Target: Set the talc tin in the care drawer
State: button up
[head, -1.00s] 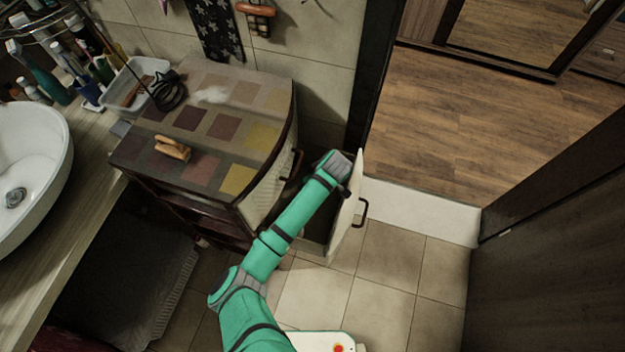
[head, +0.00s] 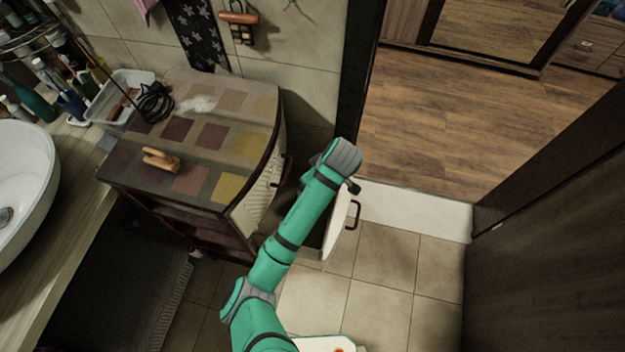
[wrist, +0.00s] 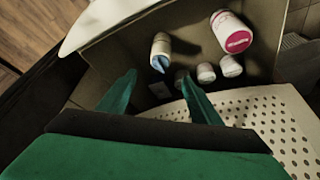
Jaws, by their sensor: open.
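The care drawer (head: 341,222) is pulled out of the cabinet, its pale front and dark handle facing right. My gripper is hidden behind my arm in the head view. In the wrist view my gripper (wrist: 159,78) is open above the drawer, with nothing between its fingers. Just beyond the fingertips a small white container with yellow and blue markings (wrist: 161,53) is inside the drawer; it looks like the talc tin, but I cannot read its label. It appears apart from both fingers. The drawer's inside wall (wrist: 110,55) shows to its left.
A white container with a pink label (wrist: 232,33) and small white jars (wrist: 230,66) are also in the drawer. The perforated cabinet side (wrist: 270,115) is close at right. The cabinet (head: 225,130) holds a wooden object (head: 161,159) on top. Tiled floor (head: 385,275) is clear at right.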

jog(key=s+d+r+t+h, duration=0.1)
jog(key=d+t+h, duration=0.15)
jog(key=d, duration=0.45)
jog(key=s+d+r+m+t+h, duration=0.1)
jog(key=d+r+t+h, duration=0.15)
jog(key=d, duration=0.45)
jog(key=s+d+r+t+h, duration=0.1)
jog(key=s+d+h, duration=0.15)
jog(key=d, duration=0.45)
jog(key=s+a+f+m+t+y, duration=0.1)
jog(key=s+a+t+y, duration=0.1)
jog(key=s+a, duration=0.55)
jog(key=s+a+f+t+y, duration=0.15)
jog(key=s+a, duration=0.35)
jog(key=s, duration=0.5)
jog(key=s+a+r+m+t, duration=0.1)
jog(key=s+a+r+m, duration=0.1)
jog(key=s+a+r, duration=0.2)
jog(key=s+a+r+m+t+y, duration=0.1)
jog(key=s+a+r+m, duration=0.2)
jog(key=s+a, duration=0.4)
jog(key=shift+s+a+r+m, duration=0.2)
jog(key=shift+s+r+m, duration=0.1)
jog(key=shift+s+r, duration=0.25)
jog(key=shift+s+f, duration=0.1)
jog(key=shift+s, duration=0.05)
